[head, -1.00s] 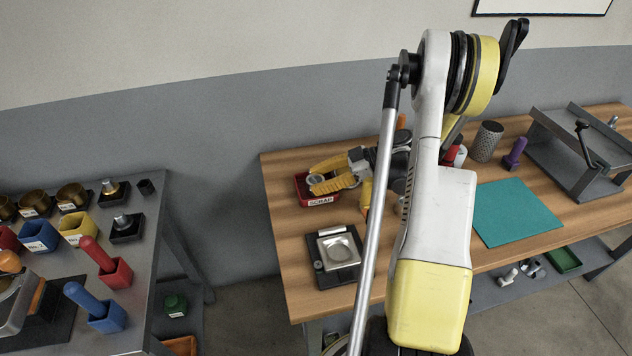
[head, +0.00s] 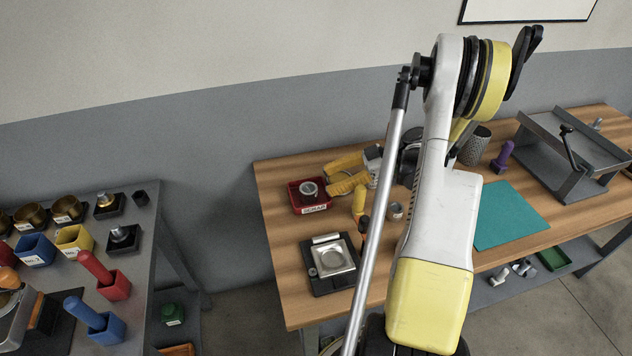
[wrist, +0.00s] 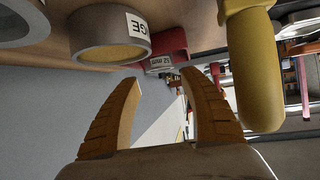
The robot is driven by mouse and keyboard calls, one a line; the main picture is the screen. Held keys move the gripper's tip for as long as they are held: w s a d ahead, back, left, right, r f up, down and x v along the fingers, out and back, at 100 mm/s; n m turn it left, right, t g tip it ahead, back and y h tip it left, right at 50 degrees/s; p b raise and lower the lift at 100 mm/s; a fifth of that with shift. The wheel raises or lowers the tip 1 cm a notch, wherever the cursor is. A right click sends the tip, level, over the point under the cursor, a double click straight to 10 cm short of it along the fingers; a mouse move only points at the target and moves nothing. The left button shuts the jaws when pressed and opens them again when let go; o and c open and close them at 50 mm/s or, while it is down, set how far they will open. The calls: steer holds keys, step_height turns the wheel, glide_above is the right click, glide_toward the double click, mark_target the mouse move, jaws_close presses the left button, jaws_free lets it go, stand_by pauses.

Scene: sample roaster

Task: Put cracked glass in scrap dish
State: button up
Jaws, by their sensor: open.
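The red scrap dish (head: 316,209), with a white label on its front, sits at the back left of the wooden bench. A small round glass piece with a greyish rim (head: 309,188) rests inside the dish; I cannot make out a crack in it. My gripper (head: 329,179) is just right of the dish, its yellow fingers open and apart. In the wrist view, my gripper (wrist: 172,80) shows nothing between its fingers. The glass piece cannot be made out for certain there.
A scale-like plate (head: 335,258) stands in front of the dish. A small grey cylinder (head: 395,211) is to its right. A teal mat (head: 512,215) lies farther right. In the wrist view, a labelled ring (wrist: 95,42) and yellow handle (wrist: 252,75) are close to the fingers.

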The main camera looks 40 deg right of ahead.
mark_target(307, 191)
steer(key=shift+d+r, duration=0.1)
steer(key=shift+r, duration=0.3)
steer(key=w+a+r, duration=0.1)
steer(key=a, duration=0.1)
steer(key=w+a+r+m+g+h, duration=0.1)
steer(key=a+r, duration=0.1)
steer(key=w+a+r+m, duration=0.1)
steer(key=a, duration=0.1)
steer(key=shift+r+g, duration=0.3)
steer(key=s+a+r+m+g+h, duration=0.1)
steer(key=s+a+r+m+h, duration=0.2)
steer(key=a, duration=0.5)
steer(key=s+a+r+m+g+h, duration=0.1)
steer(key=a+r+m+h, duration=0.2)
steer(key=a+r, duration=0.45)
steer(key=s+a+m+t+h, duration=0.2)
steer(key=s+a+t+h, duration=0.1)
steer(key=s+a, duration=0.4)
steer(key=shift+s+a+r+m, duration=0.2)
steer(key=shift+s+a+m, duration=0.1)
steer(key=shift+s, duration=0.6)
steer(key=shift+d, duration=0.1)
